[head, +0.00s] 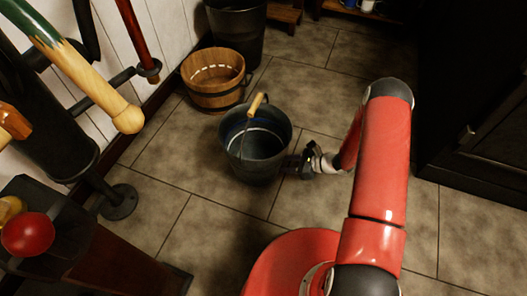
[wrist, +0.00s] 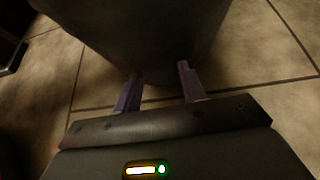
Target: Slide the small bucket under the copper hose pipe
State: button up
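A dark metal bucket (head: 255,160) with a wooden grip on its handle stands upright on the tiled floor. It fills the top of the wrist view (wrist: 140,35). My gripper (head: 294,165) is low at the bucket's right side. In the wrist view my gripper's two fingers (wrist: 160,88) are apart, pointing at the bucket's lower wall with nothing between them. I cannot tell whether they touch it. A reddish pipe (head: 135,35) with a dark flanged end comes down along the wall at upper left; I cannot tell if it is the copper hose pipe.
A wooden bucket (head: 213,82) stands behind the metal one, near the wall. A larger dark bucket (head: 236,30) is farther back. A black pipe stand (head: 118,201) and a dark stand with a red ball (head: 28,235) are at left. Floor (head: 160,150) left of the metal bucket is clear.

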jog(key=shift+w+a+r, duration=0.1)
jog(key=shift+w+a, duration=0.1)
jog(key=shift+a, duration=0.5)
jog(key=shift+w+a+f, duration=0.1)
jog(key=shift+w+a, duration=0.05)
jog(key=shift+a, duration=0.6)
jog(key=shift+w+a+r, duration=0.1)
jog(key=shift+w+a, duration=0.1)
jog(key=shift+a, duration=0.5)
send_near(232, 148)
jog(key=shift+d+f, duration=0.15)
jog(key=shift+f, duration=1.1)
jog(key=shift+d+f, duration=0.2)
jog(key=shift+f, duration=1.1)
jog(key=shift+w+a, duration=0.4)
jog(key=shift+a, duration=1.05)
jog(key=shift+w+a, duration=0.45)
jog(key=shift+a, duration=1)
jog(key=shift+w+a, duration=0.4)
jog(key=shift+a, duration=1.15)
